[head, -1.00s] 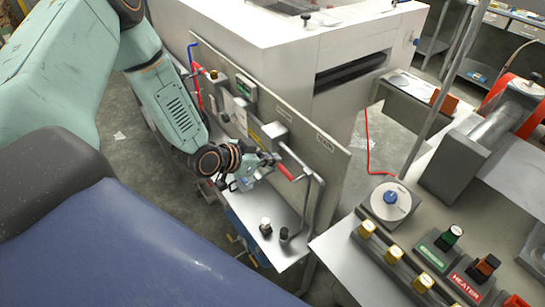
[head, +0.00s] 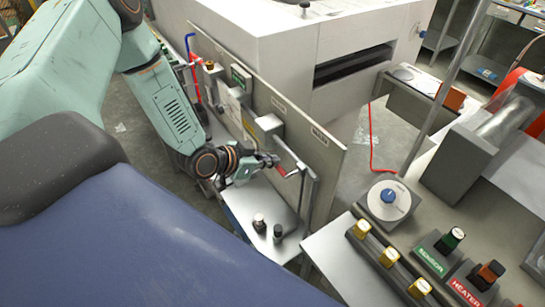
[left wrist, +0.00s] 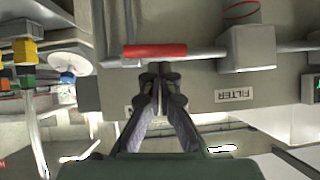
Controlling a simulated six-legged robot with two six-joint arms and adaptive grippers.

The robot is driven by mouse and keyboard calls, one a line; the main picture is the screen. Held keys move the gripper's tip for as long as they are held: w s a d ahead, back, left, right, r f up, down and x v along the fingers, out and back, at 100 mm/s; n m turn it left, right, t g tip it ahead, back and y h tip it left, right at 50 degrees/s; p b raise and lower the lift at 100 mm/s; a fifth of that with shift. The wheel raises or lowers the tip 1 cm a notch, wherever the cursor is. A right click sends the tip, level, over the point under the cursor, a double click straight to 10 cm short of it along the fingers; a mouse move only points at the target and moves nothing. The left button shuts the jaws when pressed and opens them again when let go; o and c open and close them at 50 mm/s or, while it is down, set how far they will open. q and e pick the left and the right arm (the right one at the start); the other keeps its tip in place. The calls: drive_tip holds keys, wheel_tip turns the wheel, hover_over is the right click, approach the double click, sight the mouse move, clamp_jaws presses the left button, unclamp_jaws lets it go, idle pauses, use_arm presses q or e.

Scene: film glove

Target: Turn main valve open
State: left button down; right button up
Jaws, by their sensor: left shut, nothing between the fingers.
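A red valve handle (head: 282,170) sits on a grey pipe along the panel (head: 300,140). In the left wrist view my left gripper (left wrist: 158,70) shows both fingers together. A FILTER label (left wrist: 235,96) is to the right of the fingers. No label naming the main valve is readable. My right gripper is not in view.
A metal shelf with two small knobs (head: 259,223) lies below the panel. Another red pipe fitting (head: 197,85) is farther back along the panel. A console with a blue-topped dial (head: 389,196) and yellow knobs (head: 389,257) stands at the right.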

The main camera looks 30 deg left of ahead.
use_arm(q)
drive_tip(key=shift+a+f, duration=0.2)
drive_tip(key=shift+f, duration=0.05)
drive_tip(key=shift+f+b, duration=0.4)
drive_tip(key=shift+f, duration=0.15)
drive_tip(key=shift+a+r, duration=0.1)
drive_tip(key=shift+r, duration=0.05)
